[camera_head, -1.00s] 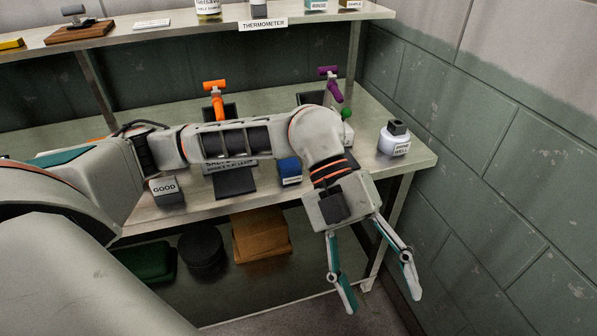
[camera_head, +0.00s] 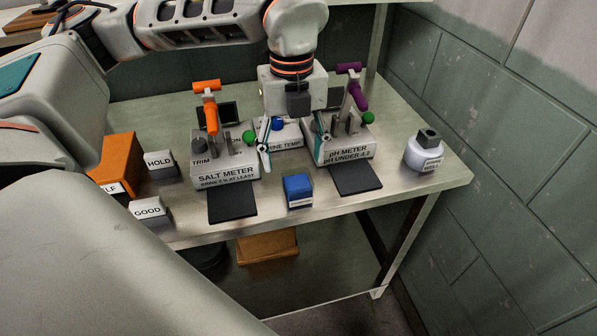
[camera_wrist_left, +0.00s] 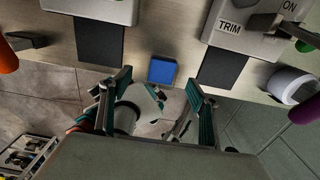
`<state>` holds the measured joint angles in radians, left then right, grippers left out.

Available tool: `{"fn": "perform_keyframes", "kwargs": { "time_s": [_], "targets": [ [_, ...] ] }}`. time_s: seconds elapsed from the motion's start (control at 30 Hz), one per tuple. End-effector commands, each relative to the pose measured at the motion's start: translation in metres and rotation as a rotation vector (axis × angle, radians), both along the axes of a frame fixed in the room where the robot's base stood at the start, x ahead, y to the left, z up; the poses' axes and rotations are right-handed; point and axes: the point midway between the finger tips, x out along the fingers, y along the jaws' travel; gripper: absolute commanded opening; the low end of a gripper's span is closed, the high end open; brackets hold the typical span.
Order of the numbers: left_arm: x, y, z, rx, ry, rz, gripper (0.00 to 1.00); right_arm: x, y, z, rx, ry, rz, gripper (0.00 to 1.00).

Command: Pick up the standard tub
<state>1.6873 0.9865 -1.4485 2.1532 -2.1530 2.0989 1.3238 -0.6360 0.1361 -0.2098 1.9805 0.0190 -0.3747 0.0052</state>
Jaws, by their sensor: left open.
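What I take to be the standard tub is a small blue block-like tub (camera_head: 298,188) with a white label too small to read. It stands at the table's front edge, between two dark pads. It also shows in the left wrist view (camera_wrist_left: 161,70), between the fingertips in the picture. My left gripper (camera_head: 293,152) is open and empty, pointing down over the table behind the tub, between the salt meter (camera_head: 225,172) and the pH meter (camera_head: 345,150). Its fingers also show in the left wrist view (camera_wrist_left: 158,78). My right gripper is not in view.
Dark pads (camera_head: 232,205) and (camera_head: 357,180) lie either side of the tub. HOLD (camera_head: 160,164) and GOOD (camera_head: 148,211) blocks and an orange box (camera_head: 120,165) are left. A white jar (camera_head: 424,155) stands right. Orange (camera_head: 207,100) and purple (camera_head: 354,85) handles rise near my gripper.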

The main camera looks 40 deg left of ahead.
Motion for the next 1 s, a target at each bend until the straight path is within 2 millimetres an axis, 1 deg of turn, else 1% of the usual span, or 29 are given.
{"fn": "perform_keyframes", "kwargs": {
  "time_s": [0.13,0.37,0.7,0.8,1.0],
  "targets": [
    [0.000,0.001,-0.006,0.004,0.000,0.003,0.61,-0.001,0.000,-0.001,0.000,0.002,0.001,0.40],
    [0.000,0.000,-0.029,0.002,0.001,0.002,0.61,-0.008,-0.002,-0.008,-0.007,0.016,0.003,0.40],
    [0.003,-0.004,-0.072,0.002,0.001,0.001,0.61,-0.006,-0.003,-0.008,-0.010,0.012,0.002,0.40],
    [0.003,-0.004,-0.077,0.002,-0.001,0.003,0.61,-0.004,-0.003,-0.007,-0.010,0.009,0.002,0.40],
    [0.003,-0.004,-0.077,0.002,-0.002,0.002,0.61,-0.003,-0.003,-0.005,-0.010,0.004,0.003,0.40]
  ]
}}
